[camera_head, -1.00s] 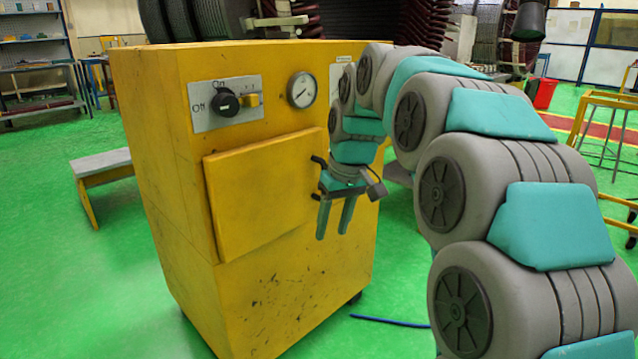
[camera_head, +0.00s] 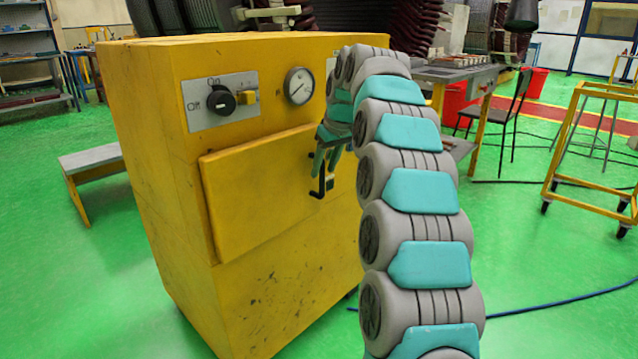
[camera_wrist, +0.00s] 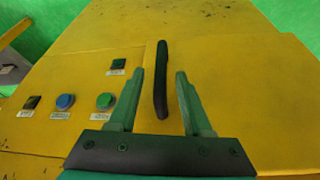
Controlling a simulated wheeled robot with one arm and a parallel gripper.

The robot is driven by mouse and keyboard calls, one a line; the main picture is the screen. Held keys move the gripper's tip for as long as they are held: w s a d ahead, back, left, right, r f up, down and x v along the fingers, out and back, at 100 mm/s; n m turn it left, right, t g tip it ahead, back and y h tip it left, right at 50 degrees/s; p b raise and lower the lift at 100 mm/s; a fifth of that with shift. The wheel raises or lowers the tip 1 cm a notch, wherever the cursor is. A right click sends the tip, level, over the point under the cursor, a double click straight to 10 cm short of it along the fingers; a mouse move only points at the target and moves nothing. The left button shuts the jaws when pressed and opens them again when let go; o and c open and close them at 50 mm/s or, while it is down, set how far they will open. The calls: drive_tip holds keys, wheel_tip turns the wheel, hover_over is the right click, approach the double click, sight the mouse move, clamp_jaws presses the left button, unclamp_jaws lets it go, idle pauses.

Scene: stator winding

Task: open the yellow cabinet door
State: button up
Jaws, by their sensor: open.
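The yellow cabinet (camera_head: 270,300) stands left of centre in the head view. Its yellow door (camera_head: 255,195) is a raised panel on the front, in the same pose as before. A black handle (camera_head: 319,182) is at the door's right side, partly hidden by my gripper (camera_head: 328,160). In the wrist view, my gripper (camera_wrist: 160,74) is open, with two green fingers pointing at the yellow surface. The dark upright handle (camera_wrist: 161,85) appears between the fingers there. I see no finger touching it, and the depth gap is hard to judge.
The cabinet has a black knob (camera_head: 222,102) and a gauge (camera_head: 299,86) above the door. Coloured buttons (camera_wrist: 65,101) show left of the fingers in the wrist view. A grey bench (camera_head: 91,157) stands left. A yellow frame cart (camera_head: 600,150) stands right. Green floor is open left.

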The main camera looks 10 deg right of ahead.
sight(320, 181)
drive_tip(key=x, duration=0.6)
drive_tip(key=shift+f, duration=0.15)
clamp_jaws()
idle(1.2)
